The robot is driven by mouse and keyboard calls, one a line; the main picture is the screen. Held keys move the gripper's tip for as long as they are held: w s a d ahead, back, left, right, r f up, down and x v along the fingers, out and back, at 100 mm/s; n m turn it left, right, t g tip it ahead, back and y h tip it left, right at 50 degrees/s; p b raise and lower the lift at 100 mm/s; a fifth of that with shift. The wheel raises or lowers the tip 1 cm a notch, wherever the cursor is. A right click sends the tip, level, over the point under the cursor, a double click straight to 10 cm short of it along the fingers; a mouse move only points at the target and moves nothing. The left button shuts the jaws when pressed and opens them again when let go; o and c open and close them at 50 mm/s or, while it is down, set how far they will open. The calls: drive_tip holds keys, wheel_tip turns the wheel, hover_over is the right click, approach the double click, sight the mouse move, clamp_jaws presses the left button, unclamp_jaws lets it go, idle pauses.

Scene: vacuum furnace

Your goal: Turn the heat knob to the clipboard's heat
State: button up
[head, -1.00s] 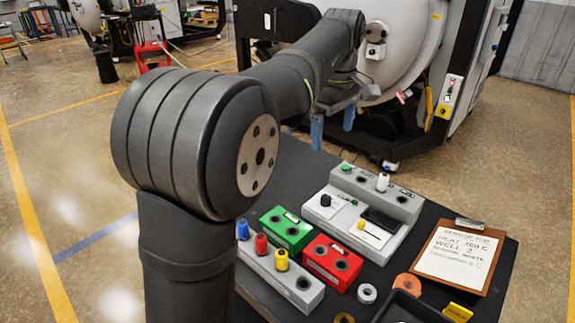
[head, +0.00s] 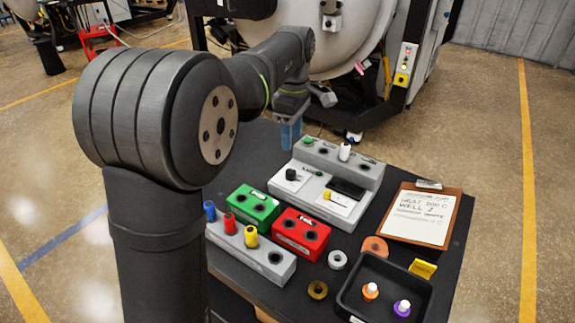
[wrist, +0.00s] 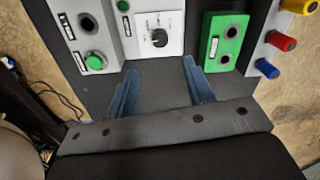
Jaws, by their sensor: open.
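The heat knob (head: 291,174) is a small black dial on a white plate of the grey console (head: 357,213). In the wrist view the black knob (wrist: 159,38) shows a pale pointer mark and has scale marks around it. Its exact reading is too small to tell. My gripper (head: 290,144) is open and empty, behind the console's left end. In the wrist view its blue fingers (wrist: 162,76) are spread just short of the knob, without touching it. The clipboard (head: 452,217) lies right of the console; its sheet (head: 420,216) reads heat 500 C, well 2.
A green box (head: 252,205), a red box (head: 300,233) and a grey rack (head: 275,272) with coloured plugs stand in front of the console.

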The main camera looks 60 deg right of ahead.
sight(291, 171)
drive_tip(key=f, duration=1)
drive_tip(key=shift+a+f, duration=0.2)
drive_tip(key=shift+a, duration=0.05)
drive_tip(key=c, duration=1)
